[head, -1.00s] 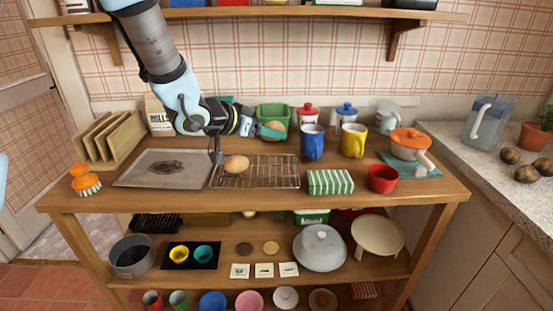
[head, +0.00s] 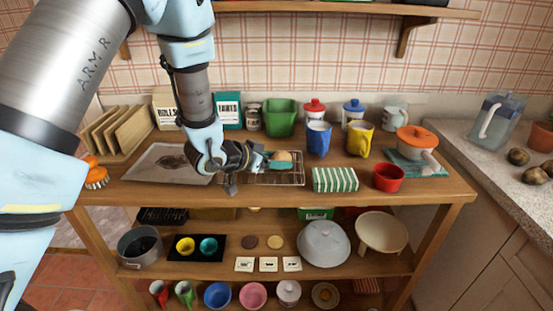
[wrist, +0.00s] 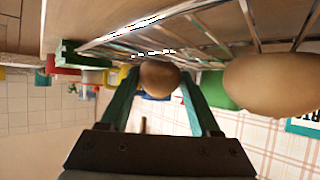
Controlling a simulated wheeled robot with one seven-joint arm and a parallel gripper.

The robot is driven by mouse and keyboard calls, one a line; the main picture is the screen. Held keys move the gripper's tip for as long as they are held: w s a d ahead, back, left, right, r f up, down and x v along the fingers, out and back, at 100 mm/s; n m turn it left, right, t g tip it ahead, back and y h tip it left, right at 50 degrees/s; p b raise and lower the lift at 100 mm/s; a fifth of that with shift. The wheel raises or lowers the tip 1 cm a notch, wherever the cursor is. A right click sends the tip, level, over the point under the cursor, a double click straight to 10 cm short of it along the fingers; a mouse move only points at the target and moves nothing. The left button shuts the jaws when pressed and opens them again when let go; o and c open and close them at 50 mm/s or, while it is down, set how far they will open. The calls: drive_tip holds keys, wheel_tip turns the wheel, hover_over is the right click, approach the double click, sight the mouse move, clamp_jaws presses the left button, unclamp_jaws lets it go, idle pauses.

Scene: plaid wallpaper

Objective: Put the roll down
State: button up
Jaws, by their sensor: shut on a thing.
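My gripper (head: 281,162) is low over the wire rack (head: 292,180), with its teal fingers pointing right. In the wrist view, my gripper (wrist: 160,88) is shut on a brown roll (wrist: 159,78), seen between the fingertips. The held roll (head: 284,155) also shows in the head view, over the back right part of the rack. I cannot tell whether it touches the wires. A second roll (wrist: 272,86) appears large beside the fingers in the wrist view, close to the rack wires (wrist: 200,35). My wrist hides this second roll in the head view.
A green bin (head: 281,118) stands behind the rack, with a blue mug (head: 319,139) and yellow mug (head: 360,140) to its right. A grey tray (head: 150,165) lies to the left.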

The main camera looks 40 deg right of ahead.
drive_tip(key=shift+f, duration=0.1)
drive_tip(key=o, duration=1.4)
drive_tip(key=shift+c, duration=0.2)
drive_tip(key=shift+a, duration=0.1)
drive_tip(key=b+v, duration=0.2)
drive_tip(key=v, duration=1)
